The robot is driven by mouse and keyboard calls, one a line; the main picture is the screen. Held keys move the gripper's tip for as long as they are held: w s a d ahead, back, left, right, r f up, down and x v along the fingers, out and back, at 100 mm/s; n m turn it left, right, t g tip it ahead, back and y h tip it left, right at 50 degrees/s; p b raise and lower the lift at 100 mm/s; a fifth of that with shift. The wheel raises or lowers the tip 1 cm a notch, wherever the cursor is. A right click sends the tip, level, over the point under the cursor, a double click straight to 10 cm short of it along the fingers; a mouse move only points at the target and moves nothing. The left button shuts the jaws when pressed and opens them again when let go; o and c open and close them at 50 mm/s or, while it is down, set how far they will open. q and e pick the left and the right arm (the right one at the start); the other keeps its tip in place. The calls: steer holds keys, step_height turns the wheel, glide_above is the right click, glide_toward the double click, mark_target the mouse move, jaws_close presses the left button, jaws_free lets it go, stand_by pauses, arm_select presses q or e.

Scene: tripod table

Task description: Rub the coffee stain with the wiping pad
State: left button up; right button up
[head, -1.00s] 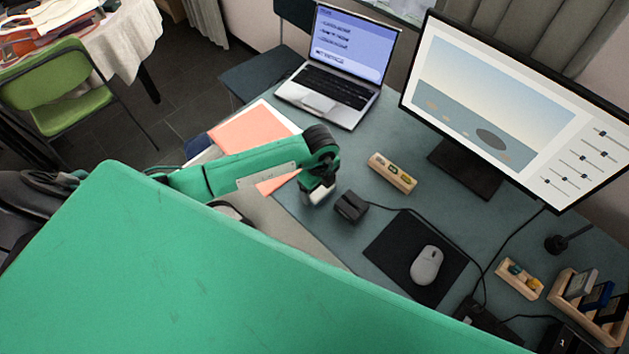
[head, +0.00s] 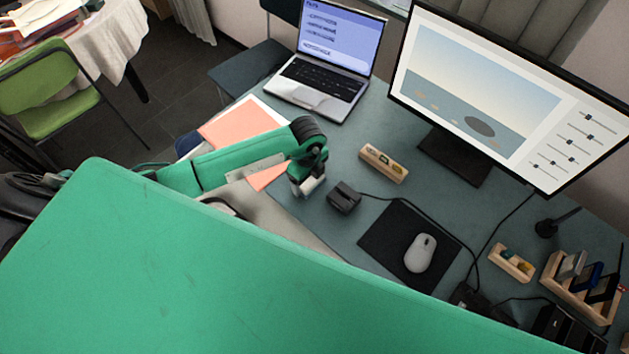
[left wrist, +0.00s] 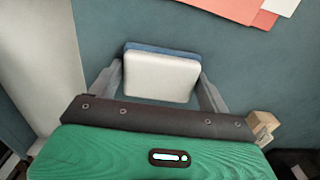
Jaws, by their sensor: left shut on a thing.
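The wiping pad (left wrist: 160,76) has a pale, whitish face and a blue layer behind it. In the left wrist view it sits between both fingers of my left gripper (head: 308,184), which is shut on it. In the head view this gripper points down over the near part of the grey-green desk (head: 345,140), left of a small black box. I cannot tell whether the pad touches the desk. I cannot make out the coffee stain in either view; the pad, the gripper or my green body part may cover it. My right gripper is not in view.
The small black box (head: 344,197) is close beside the gripper. A wooden holder (head: 383,163), mouse (head: 420,253) on a black mat (head: 385,243), monitor (head: 480,90) and laptop (head: 322,88) stand around. Orange sheets (head: 240,122) lie at left. Desk between laptop and holder is clear.

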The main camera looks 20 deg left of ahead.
arm_select(q)
steer(key=shift+w+a+f, duration=0.1)
steer(key=shift+w+a, duration=0.1)
steer(key=shift+a, duration=0.5)
steer(key=shift+w+a, duration=0.15)
steer(key=shift+a, duration=0.6)
steer(key=shift+w+a+f, duration=0.1)
steer(key=shift+w+a, duration=0.1)
steer(key=shift+a, duration=0.5)
steer(key=shift+r, duration=0.1)
steer(key=shift+w+d+r+p, duration=0.1)
steer(key=shift+d+r+p, duration=0.05)
steer(key=shift+r+p, duration=2.55)
steer(key=shift+r+b, duration=0.35)
steer(key=shift+b, duration=0.05)
step_height(320, 180, up, 3)
steer(key=shift+p, duration=1.15)
